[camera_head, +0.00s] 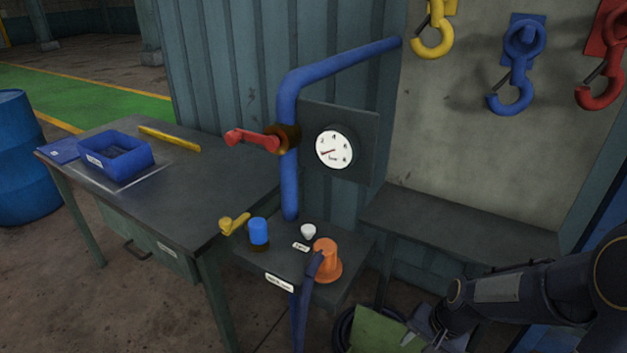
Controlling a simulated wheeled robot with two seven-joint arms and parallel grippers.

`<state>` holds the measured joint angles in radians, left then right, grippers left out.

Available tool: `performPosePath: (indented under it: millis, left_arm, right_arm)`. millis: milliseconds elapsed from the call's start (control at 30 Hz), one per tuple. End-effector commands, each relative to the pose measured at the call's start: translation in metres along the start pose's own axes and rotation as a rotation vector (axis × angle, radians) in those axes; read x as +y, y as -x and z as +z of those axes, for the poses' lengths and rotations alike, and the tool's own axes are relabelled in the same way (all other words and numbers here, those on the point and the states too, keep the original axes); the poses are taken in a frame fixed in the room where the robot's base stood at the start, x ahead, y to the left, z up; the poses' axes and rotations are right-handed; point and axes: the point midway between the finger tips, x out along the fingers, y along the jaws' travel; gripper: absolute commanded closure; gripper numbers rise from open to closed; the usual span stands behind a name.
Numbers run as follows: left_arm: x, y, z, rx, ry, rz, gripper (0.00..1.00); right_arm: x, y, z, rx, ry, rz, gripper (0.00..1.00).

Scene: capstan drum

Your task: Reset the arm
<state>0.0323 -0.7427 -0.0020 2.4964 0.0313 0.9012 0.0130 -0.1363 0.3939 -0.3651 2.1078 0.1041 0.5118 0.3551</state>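My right arm comes in from the lower right. Its gripper (438,340) is at the bottom edge, beside a green flat piece (377,331); its fingers are dark and partly cut off, so I cannot tell whether they are open. My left gripper is out of view. An orange drum (328,262) stands on a small labelled shelf (345,285), with a blue band (306,284) at its left side hanging down past the front edge. My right gripper is below and to the right of the drum, apart from it.
On the shelf are a blue cylinder (258,231) and a white knob (308,231). A blue pipe (290,180) with a red lever (252,139) and a gauge (336,147) rises behind. A table (200,210) holds a blue bin (117,160). A bare bench (460,225) lies right.

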Motion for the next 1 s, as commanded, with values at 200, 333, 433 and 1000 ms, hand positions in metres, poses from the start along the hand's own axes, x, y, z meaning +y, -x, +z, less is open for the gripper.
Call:
performPosePath:
  millis: [200,333,433,1000]
  left_arm:
    - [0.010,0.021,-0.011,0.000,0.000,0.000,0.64]
    - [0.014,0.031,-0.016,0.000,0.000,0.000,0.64]
    - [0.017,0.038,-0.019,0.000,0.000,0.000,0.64]
    - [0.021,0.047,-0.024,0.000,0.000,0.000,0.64]
  right_arm:
    - [-0.011,0.119,0.047,0.055,0.168,-0.179,0.60]
    - [-0.005,0.171,0.082,0.120,0.292,-0.238,0.60]
    - [0.003,0.199,0.107,0.178,0.382,-0.257,0.60]
    - [0.022,0.227,0.151,0.294,0.541,-0.236,0.60]
